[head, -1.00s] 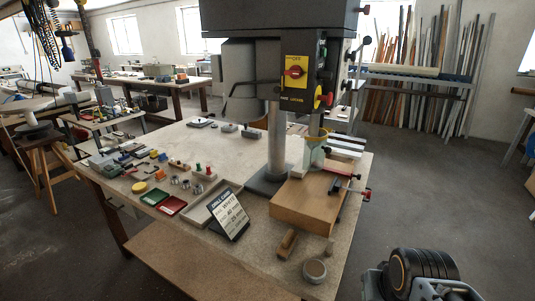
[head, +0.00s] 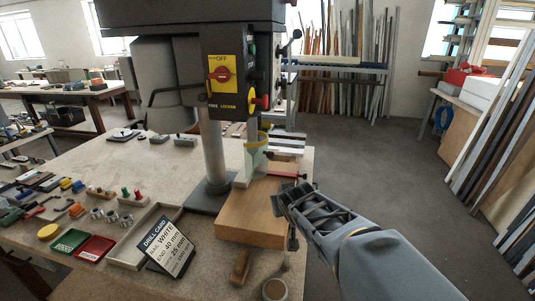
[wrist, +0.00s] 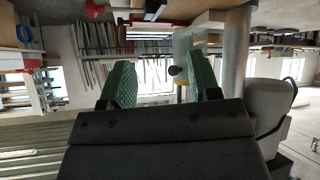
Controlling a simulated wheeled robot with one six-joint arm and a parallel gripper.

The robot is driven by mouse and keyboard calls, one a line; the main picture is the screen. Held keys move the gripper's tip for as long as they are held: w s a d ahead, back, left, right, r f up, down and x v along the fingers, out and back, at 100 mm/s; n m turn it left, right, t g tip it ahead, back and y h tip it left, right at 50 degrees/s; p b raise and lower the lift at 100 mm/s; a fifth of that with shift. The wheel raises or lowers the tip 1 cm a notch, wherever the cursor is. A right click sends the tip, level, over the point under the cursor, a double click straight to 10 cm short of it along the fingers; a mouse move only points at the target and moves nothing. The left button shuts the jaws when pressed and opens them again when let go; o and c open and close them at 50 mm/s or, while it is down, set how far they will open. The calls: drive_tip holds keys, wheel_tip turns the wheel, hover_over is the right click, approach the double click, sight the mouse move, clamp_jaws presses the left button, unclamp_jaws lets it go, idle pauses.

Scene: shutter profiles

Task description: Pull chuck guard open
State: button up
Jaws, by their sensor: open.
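The chuck guard (head: 255,150) is a clear greenish shield with a yellow band, hanging under the drill press head (head: 225,70) in front of the column. In the wrist view, which is upside down, the guard (wrist: 183,48) shows beyond the right finger, with a dark round knob (wrist: 175,71) on it. My gripper (head: 289,192) is to the right of the guard, apart from it, over the right side of the wooden block. In the wrist view my gripper (wrist: 161,82) has its two green-padded fingers spread with nothing between them.
A wooden block (head: 250,222) and a red-handled clamp (head: 288,175) are near the guard. The yellow switch plate (head: 221,74) faces forward. A drill card (head: 168,248), trays and small parts lie on the bench's left. Open floor (head: 400,170) is at the right.

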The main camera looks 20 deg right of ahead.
sight(272, 156)
drive_tip(key=w+d+r+n+t+y, duration=0.1)
drive_tip(key=w+d+n+t+y, duration=0.3)
drive_tip(key=w+d+t+y, duration=0.6)
drive_tip(key=w+a+g+p, duration=0.1)
drive_tip(key=w, duration=0.3)
drive_tip(key=w+a+p, duration=0.1)
drive_tip(key=w+a, duration=0.1)
drive_tip(key=w, duration=0.3)
drive_tip(key=w+a+g+h+p, duration=0.1)
drive_tip(key=w+a, duration=0.1)
drive_tip(key=w, duration=0.2)
drive_tip(key=shift+w+a+r+g+p, duration=0.2)
drive_tip(key=shift+w+g+p, duration=0.1)
drive_tip(key=shift+p, duration=0.1)
clamp_jaws()
